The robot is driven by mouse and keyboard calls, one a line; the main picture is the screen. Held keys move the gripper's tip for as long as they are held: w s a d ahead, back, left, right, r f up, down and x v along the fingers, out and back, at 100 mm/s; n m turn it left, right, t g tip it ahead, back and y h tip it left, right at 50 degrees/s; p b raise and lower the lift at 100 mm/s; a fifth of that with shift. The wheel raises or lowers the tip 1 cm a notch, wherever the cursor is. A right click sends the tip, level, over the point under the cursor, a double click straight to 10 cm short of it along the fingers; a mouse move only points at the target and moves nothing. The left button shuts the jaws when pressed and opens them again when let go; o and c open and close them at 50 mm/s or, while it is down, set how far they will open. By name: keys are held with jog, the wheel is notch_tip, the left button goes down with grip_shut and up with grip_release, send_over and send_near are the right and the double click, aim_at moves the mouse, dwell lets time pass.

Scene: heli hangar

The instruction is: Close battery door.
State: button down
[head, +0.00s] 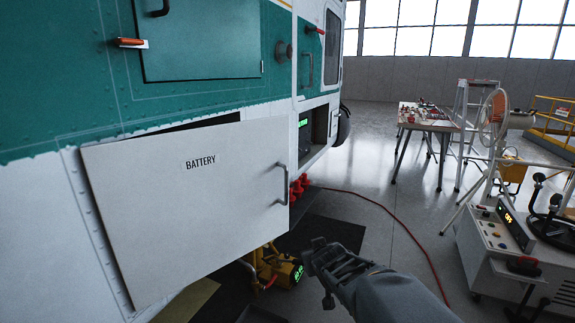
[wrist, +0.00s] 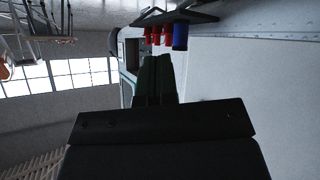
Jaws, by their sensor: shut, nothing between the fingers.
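The white battery door (head: 185,215), labelled BATTERY, is hinged on its left edge and stands partly open from the green-and-white helicopter side. A dark gap shows above its top edge. A grey bar handle (head: 283,183) is near its right edge. My gripper (head: 318,258) is to the right of and below the handle in the head view, apart from the door. Its fingers are shut and empty; they also show in the wrist view (wrist: 156,72). A pale panel, likely the door, fills the right of the wrist view. The compartment behind the door is mostly hidden.
Red items (head: 299,187) are just right of the door edge. A yellow device (head: 275,268) sits on the floor below the door. A control console (head: 510,245) and a fan (head: 494,112) stand right.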

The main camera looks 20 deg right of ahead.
jog(key=w+d+r+n+t+y+p, duration=0.2)
jog(key=r+t+y+p, duration=0.1)
jog(key=r+y+p, duration=0.3)
jog(key=w+d+r+n+t+y+p, duration=0.1)
jog(key=d+r+n+t+y+p, duration=0.2)
jog(key=r, duration=0.5)
jog(key=a+p+x, duration=0.1)
jog(key=p+x, duration=0.1)
jog(key=x, duration=1.1)
jog(key=shift+a+r+y, duration=0.25)
jog(key=shift+y, duration=0.15)
jog(key=shift+w, duration=0.1)
